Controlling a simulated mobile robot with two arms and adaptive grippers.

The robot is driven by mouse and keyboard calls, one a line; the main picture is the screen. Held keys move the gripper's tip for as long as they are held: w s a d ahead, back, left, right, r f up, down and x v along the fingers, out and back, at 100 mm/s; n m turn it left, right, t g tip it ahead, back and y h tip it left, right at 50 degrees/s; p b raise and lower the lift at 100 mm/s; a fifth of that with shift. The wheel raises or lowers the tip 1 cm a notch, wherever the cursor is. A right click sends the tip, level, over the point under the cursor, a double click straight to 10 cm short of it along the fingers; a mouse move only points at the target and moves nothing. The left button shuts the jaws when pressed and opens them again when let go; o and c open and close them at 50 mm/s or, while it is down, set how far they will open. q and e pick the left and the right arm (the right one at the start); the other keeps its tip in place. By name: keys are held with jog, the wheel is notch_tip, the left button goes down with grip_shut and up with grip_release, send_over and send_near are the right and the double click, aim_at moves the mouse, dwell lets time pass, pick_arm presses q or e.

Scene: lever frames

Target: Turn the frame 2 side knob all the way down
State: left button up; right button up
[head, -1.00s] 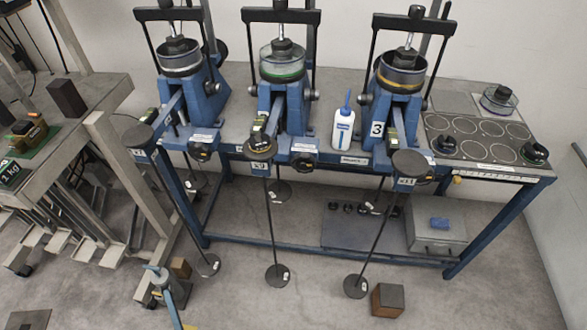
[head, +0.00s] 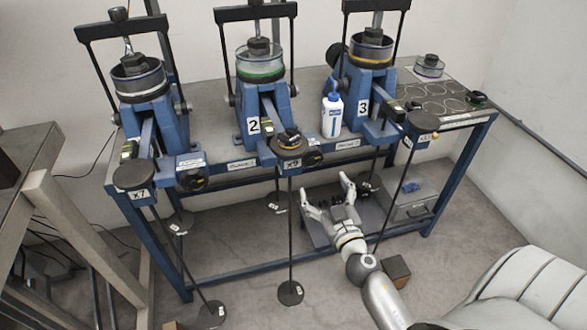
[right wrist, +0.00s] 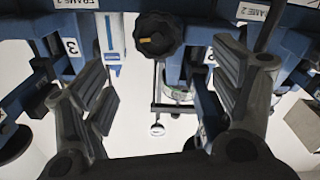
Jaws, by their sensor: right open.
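Frame 2 is the middle blue lever frame (head: 254,126), marked with a 2. Its side knob (head: 311,158) is black and round, on the bench front just right of the frame's lever. In the right wrist view the knob (right wrist: 158,36) shows between the fingers, toward the top, with a yellow mark on its left half. My right gripper (head: 325,190) is open and empty, below and slightly right of the knob, apart from it. Its two fingers also show in the right wrist view (right wrist: 163,68). My left gripper is out of view.
A hanging rod with a weight disc (head: 291,292) stands left of my right gripper. Another rod (head: 394,195) hangs to its right. A white bottle (head: 332,115) stands on the bench. A brown block (head: 396,270) lies on the floor.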

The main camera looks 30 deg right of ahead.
aim_at(312, 161)
jog(key=p+x, duration=0.1)
jog(key=x, duration=0.8)
jog(key=shift+w+d+p, duration=0.1)
jog(key=shift+d+p, duration=0.1)
jog(key=shift+p, duration=0.1)
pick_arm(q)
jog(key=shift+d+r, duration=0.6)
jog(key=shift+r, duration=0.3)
pick_arm(e)
jog(key=shift+w+d, duration=0.15)
jog(key=shift+w, duration=0.5)
jog(key=shift+c, duration=0.3)
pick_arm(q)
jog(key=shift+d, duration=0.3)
pick_arm(e)
jog(key=c, duration=1)
